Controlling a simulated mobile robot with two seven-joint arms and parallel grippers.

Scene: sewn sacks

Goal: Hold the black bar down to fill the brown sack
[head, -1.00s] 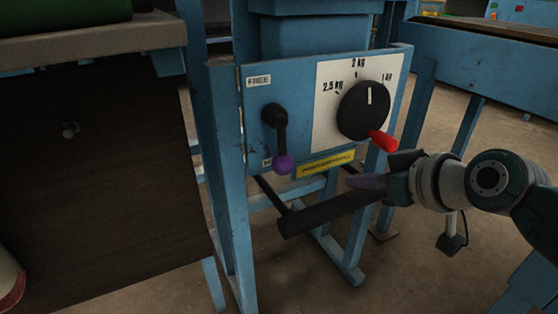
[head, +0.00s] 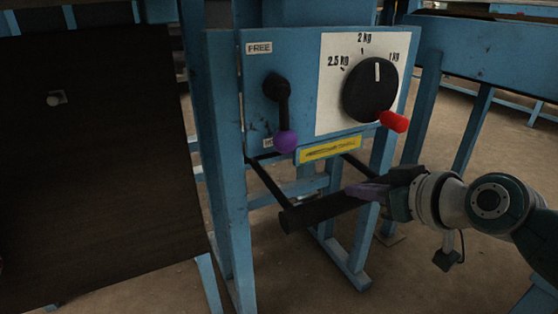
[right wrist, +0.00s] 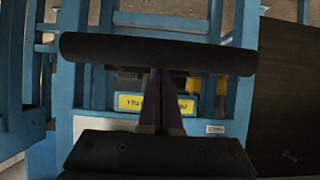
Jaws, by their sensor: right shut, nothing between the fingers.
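The black bar (head: 322,210) is a thick dark roller on two thin arms below the blue machine's panel. It also crosses the upper part of the right wrist view (right wrist: 110,48). My right gripper (head: 358,190) is shut and empty, with its purple-grey fingers at the bar's right part in the head view. In the right wrist view the shut fingers (right wrist: 158,80) reach the bar's lower edge; I cannot tell whether they press on it. The brown sack and my left gripper are not in view.
The panel (head: 312,60) carries a lever with a purple knob (head: 285,141) and a black dial (head: 370,88) with a red handle (head: 394,121), close above my right gripper. Blue legs (head: 228,200) stand around the bar. A dark board (head: 90,180) fills the left side.

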